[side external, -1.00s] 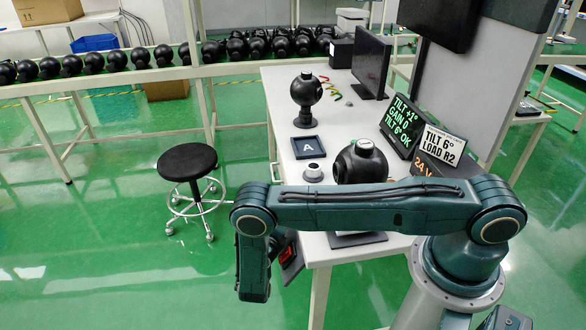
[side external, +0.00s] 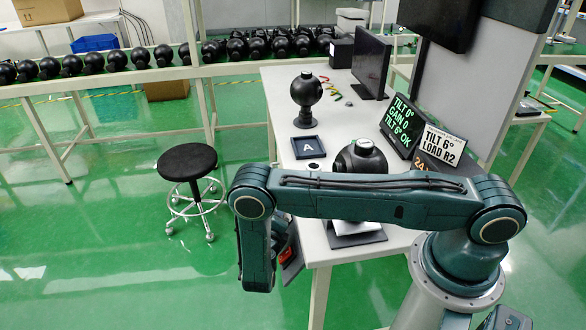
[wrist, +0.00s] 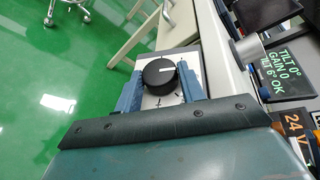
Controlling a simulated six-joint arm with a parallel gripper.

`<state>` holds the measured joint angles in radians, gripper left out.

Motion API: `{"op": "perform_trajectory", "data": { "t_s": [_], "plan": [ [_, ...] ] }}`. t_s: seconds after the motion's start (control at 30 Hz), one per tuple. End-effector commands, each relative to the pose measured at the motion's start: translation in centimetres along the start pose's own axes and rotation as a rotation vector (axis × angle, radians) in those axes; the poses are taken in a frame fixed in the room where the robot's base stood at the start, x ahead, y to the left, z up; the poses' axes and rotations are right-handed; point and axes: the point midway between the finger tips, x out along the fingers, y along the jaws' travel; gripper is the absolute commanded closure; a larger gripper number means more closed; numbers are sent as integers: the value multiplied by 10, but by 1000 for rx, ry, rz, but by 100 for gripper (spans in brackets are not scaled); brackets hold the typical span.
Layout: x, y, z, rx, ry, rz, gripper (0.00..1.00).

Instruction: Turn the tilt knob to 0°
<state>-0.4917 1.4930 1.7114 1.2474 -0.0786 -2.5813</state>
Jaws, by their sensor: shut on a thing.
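The black tilt knob (wrist: 157,80) sits on a pale panel (wrist: 165,101) with dark scale marks in the wrist view. Its white pointer line points to the right. My gripper (wrist: 160,84) has one blue finger on each side of the knob and is shut on it. In the side view my arm hides the gripper and the knob. The screen (side external: 402,127) reads TILT 0°, GAIN 0, TILT 6° OK; it also shows in the wrist view (wrist: 283,75). A white card (side external: 442,147) reads TILT 6° LOAD R2.
A black ball-shaped camera (side external: 358,158) stands behind my arm, partly hidden. Another (side external: 306,90) stands farther back on the white table (side external: 284,115). A dark tray marked A (side external: 292,147) lies between. A black stool (side external: 187,162) stands on the floor to the left.

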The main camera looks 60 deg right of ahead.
Motion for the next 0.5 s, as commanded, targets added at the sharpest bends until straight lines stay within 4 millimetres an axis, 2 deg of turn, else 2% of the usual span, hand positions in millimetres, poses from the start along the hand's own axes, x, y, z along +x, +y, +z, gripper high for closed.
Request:
{"op": "perform_trajectory", "data": {
  "t_s": [0.07,0.1,0.17,0.5],
  "plan": [
    [0,0,1,5,-1,0,83],
    [0,0,1,5,-1,0,53],
    [0,0,1,5,-1,0,41],
    [-1,0,0,3,-1,-1,39]
  ]
}}
